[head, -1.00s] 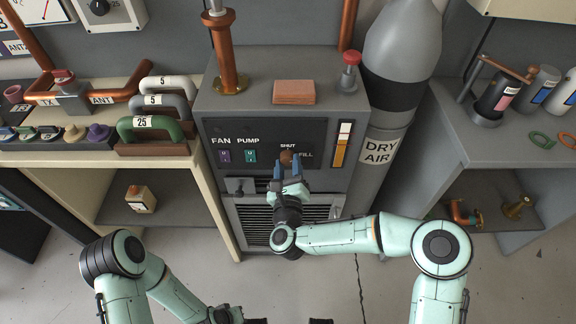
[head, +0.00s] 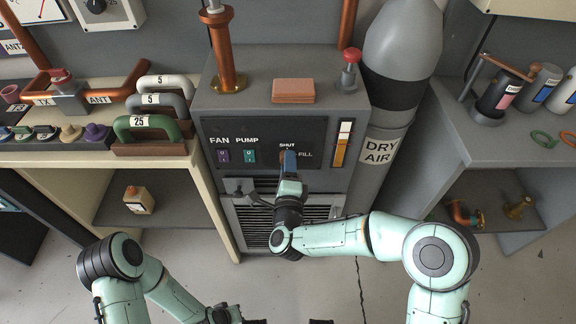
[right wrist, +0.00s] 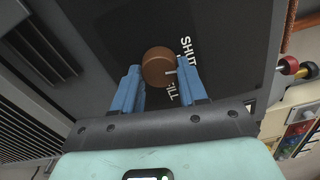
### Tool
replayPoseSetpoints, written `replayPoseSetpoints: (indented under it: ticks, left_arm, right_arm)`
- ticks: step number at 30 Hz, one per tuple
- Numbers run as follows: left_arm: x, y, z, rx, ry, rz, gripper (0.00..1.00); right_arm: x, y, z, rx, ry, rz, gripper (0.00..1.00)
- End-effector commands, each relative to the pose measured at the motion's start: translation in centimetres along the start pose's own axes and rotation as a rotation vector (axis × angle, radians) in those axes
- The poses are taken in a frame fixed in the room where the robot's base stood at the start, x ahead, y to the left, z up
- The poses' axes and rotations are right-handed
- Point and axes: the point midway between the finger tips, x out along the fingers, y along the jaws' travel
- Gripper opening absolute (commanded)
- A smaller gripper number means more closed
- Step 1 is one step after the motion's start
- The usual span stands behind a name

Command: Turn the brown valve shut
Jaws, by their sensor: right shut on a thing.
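The brown valve (right wrist: 157,68) is a round knob on the dark front panel of the grey cabinet, beside the SHUT and FILL lettering. In the right wrist view it sits between the two blue fingers of my right gripper (right wrist: 160,78), which is shut on it. In the head view my right gripper (head: 288,160) reaches the panel from below, its fingers lined up one behind the other, and it hides most of the valve.
The panel has FAN (head: 223,156) and PUMP (head: 249,156) switches left of the valve and an upright gauge (head: 343,143) to its right. A red-knobbed lever (head: 349,65) and a brown block (head: 293,91) are on the cabinet top. A dry air cylinder (head: 392,100) stands at right.

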Motion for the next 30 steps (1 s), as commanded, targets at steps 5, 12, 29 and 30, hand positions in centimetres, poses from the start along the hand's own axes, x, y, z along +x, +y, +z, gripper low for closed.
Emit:
replayPoseSetpoints:
  ticks: [5,12,29,30]
  left_arm:
    - [0.13,-0.05,-0.18,-0.001,0.005,0.0,0.0]
    - [0.2,-0.07,-0.29,-0.001,0.008,-0.001,0.0]
    - [0.21,-0.07,-0.33,-0.001,0.01,-0.001,0.0]
    - [0.21,-0.07,-0.33,-0.001,0.01,-0.001,0.0]
  right_arm:
    - [-0.02,-0.03,0.05,-0.101,-0.001,-0.001,0.12]
    - [-0.02,-0.02,0.03,-0.18,0.0,0.001,0.12]
    - [-0.02,-0.02,0.02,-0.203,-0.001,0.001,0.46]
    - [-0.01,-0.02,0.02,-0.203,-0.001,0.001,0.59]
